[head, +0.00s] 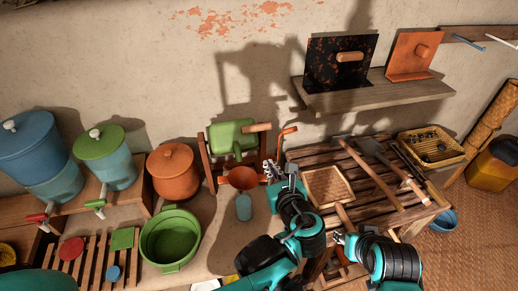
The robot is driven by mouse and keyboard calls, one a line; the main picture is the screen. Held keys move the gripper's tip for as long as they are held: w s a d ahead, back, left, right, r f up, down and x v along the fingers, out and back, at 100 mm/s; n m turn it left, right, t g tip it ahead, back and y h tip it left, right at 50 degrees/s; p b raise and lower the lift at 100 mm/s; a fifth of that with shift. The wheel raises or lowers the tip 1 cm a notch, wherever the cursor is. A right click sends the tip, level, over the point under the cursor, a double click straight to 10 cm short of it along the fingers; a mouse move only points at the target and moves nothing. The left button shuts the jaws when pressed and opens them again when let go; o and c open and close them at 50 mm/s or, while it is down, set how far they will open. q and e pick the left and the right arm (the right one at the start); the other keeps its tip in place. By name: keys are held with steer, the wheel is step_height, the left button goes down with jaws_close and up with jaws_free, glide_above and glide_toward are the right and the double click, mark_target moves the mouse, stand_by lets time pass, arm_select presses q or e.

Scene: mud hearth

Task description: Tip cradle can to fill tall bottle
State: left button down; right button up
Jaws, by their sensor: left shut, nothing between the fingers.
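The green can (232,138) lies tilted in a wooden cradle (206,163) against the wall, with a wooden handle (257,127) pointing right. Below it, an orange funnel (243,177) sits at the top of the tall pale-blue bottle (244,207), which appears upright on the counter. My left gripper (270,170) is shut and empty, just right of the funnel and below an orange bent lever (287,131) beside the cradle. I cannot tell whether it touches the lever. My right gripper (339,238) is low over the slatted bench, partly seen; its jaws are unclear.
An orange lidded pot (173,172) and an open green pot (170,238) stand left of the bottle. Blue (30,145) and green (104,152) dispensers stand farther left. A slatted bench (385,200) with a woven tray (326,186) and tools is right. A shelf (375,97) overhangs it.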

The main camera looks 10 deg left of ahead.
arm_select(q)
steer(key=w+a+b, duration=0.3)
steer(key=w+a, duration=0.2)
steer(key=w, duration=0.6)
steer(key=shift+w+f+m, duration=0.4)
